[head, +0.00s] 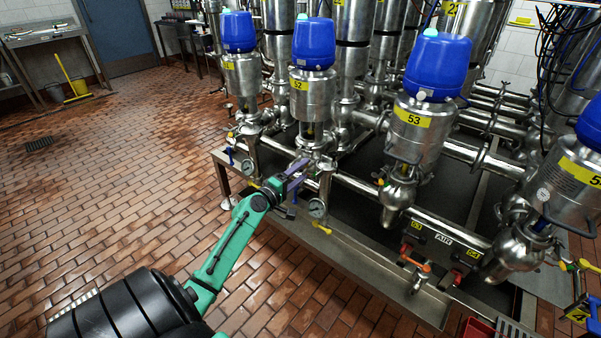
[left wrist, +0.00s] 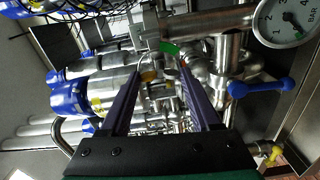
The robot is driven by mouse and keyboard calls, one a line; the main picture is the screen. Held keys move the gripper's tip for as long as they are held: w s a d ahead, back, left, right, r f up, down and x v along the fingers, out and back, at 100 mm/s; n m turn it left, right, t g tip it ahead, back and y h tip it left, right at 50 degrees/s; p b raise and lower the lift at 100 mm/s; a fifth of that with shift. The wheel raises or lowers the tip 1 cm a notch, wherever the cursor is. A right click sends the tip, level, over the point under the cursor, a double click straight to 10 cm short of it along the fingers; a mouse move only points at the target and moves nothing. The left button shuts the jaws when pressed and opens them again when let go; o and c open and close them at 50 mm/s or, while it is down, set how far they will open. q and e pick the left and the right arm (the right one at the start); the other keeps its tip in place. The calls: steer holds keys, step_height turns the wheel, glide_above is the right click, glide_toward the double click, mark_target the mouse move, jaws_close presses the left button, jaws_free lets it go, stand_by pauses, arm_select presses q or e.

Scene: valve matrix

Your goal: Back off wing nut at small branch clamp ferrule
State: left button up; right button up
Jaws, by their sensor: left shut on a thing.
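My left gripper (head: 298,168) reaches the pipework below the blue-topped valve marked 52 (head: 313,90). In the left wrist view its two dark fingers (left wrist: 160,78) straddle a small metal fitting, and the jaws are shut on it. This grip is at the small branch clamp, where the wing nut (left wrist: 170,74) is too small and dark to make out clearly. The fingers hide part of the clamp ferrule, and I cannot tell how far the nut is turned. My right gripper is not in view.
A pressure gauge (head: 317,208) hangs just right of the gripper; a gauge (left wrist: 290,20) and a blue-handled valve (left wrist: 262,87) are close in the left wrist view. Valve 53 (head: 423,115) stands to the right. The tiled floor (head: 130,170) at left is mostly clear.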

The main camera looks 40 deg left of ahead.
arm_select(q)
steer(key=o, duration=1.1)
steer(key=s+b, duration=0.4)
steer(key=s, duration=1)
steer(key=shift+s+d, duration=0.15)
steer(key=shift+s, duration=0.15)
